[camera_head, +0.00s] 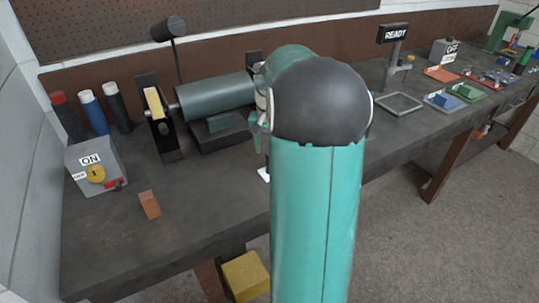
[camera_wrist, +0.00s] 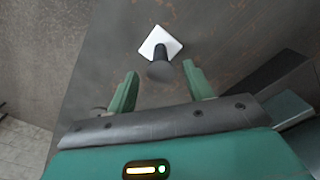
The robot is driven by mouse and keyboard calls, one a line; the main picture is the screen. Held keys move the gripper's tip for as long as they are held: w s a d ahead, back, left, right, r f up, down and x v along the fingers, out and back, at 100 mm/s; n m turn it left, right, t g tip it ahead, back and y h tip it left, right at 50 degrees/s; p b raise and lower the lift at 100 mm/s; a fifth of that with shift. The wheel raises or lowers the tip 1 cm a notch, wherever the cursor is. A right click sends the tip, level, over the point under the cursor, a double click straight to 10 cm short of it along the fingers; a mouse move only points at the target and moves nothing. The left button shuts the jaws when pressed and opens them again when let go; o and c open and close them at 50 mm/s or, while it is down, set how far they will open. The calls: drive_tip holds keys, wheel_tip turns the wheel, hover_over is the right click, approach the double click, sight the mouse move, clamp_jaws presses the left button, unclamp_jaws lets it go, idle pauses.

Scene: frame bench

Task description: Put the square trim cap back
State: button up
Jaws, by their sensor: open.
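In the wrist view a white square plate with a dark round knob (camera_wrist: 161,50), which looks like the square trim cap, sits on the dark bench top. In the head view only a white sliver of it (camera_head: 263,174) shows; my arm hides the rest. My gripper (camera_wrist: 159,71) is open and empty, with its two green fingers to either side of the knob's near end. I cannot tell whether the fingers reach down to the knob's height. In the head view my gripper is mostly hidden behind my arm.
A grey square frame (camera_head: 399,103) lies on the bench near the READY sign (camera_head: 395,33). A green cylinder machine (camera_head: 215,97) stands behind my arm. Coloured trays (camera_head: 443,102) are at right.

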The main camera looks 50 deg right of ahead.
wheel_tip(320, 180, up, 8)
drive_tip(key=a+r+n, duration=0.2)
drive_tip(key=a+r, duration=0.1)
drive_tip(key=a, duration=0.6)
drive_tip(key=s+a+f+n+t, duration=0.1)
drive_tip(key=s+a+n, duration=0.3)
drive_tip(key=a, duration=0.9)
drive_tip(key=s+a+f+n+t, duration=0.1)
drive_tip(key=s+a+n+t, duration=0.3)
drive_tip(key=s+a, duration=0.4)
drive_tip(key=a+n, duration=0.1)
drive_tip(key=a, duration=0.3)
drive_tip(key=shift+s+a+t, duration=0.2)
drive_tip(key=shift+a+t, duration=0.1)
drive_tip(key=shift+a, duration=0.05)
drive_tip(key=c, duration=0.3)
drive_tip(key=shift+d, duration=0.1)
